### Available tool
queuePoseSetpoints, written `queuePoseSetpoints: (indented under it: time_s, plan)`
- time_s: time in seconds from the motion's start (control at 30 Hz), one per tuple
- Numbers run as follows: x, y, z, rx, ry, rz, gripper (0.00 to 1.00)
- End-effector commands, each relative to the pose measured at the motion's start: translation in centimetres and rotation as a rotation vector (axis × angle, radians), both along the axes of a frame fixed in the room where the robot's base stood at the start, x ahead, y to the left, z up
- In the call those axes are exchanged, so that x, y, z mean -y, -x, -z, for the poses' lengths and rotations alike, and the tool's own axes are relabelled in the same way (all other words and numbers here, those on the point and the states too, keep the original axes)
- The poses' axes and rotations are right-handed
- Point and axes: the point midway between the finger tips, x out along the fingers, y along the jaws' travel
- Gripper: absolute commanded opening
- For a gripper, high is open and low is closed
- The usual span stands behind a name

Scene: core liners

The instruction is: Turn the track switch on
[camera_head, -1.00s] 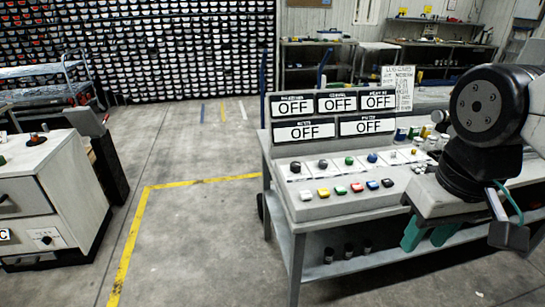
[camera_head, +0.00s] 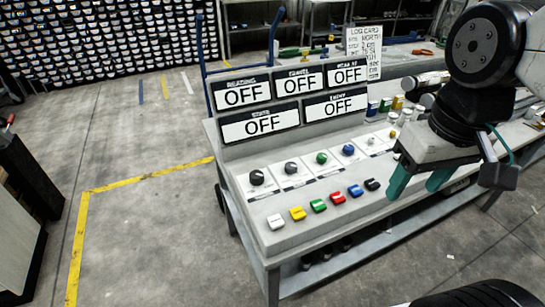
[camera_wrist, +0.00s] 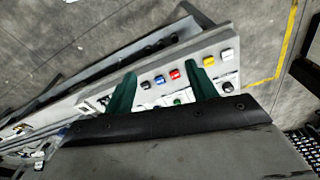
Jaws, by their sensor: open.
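A sloped grey control panel (camera_head: 255,205) carries a back row of round knobs: black (camera_head: 257,177), dark grey (camera_head: 290,168), green (camera_head: 321,157), blue (camera_head: 348,149) and a pale one (camera_head: 371,141). A front row holds white (camera_head: 276,222), yellow (camera_head: 298,213), green (camera_head: 318,206), red (camera_head: 337,198), blue (camera_head: 355,191) and black (camera_head: 372,184) switches. Several signs above, such as the lower-left sign (camera_head: 262,124), all read OFF. Their small labels are too blurred to single out the track one. My gripper (camera_head: 416,184) is open and empty, right of the switches in the head view.
A card (camera_head: 364,52) with writing stands behind the signs. Small bottles and jars (camera_head: 385,104) stand on the bench right of the panel. A dark cabinet (camera_head: 30,180) is at the left. The floor (camera_head: 140,230) between them, with a yellow line, is clear.

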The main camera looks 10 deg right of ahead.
Motion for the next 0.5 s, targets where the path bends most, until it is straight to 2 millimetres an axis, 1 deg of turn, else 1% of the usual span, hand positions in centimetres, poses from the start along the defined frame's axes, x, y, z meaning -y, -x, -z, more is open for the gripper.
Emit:
queuePoseSetpoints:
  time_s: [0.07,0.17,0.2,0.27,0.3,0.37,0.4,0.47,0.5]
  plan:
    - [-0.8,-1.8,-0.2,-0.013,0.006,-0.091,0.57]
    - [-2.1,-5.2,-0.4,-0.028,0.018,-0.256,0.57]
    - [-2.8,-6.8,-0.3,-0.034,0.023,-0.334,0.57]
    - [-4.1,-9.4,0.0,-0.043,0.032,-0.459,0.57]
    - [-5.1,-11.1,0.3,-0.048,0.036,-0.541,0.57]
    - [-6.7,-13.5,1.1,-0.057,0.044,-0.667,0.57]
    - [-8.0,-15.1,1.7,-0.060,0.049,-0.750,0.57]
    - [-10.0,-17.4,2.8,-0.067,0.055,-0.877,0.57]
    - [-11.4,-18.8,3.7,-0.072,0.060,-0.959,0.57]
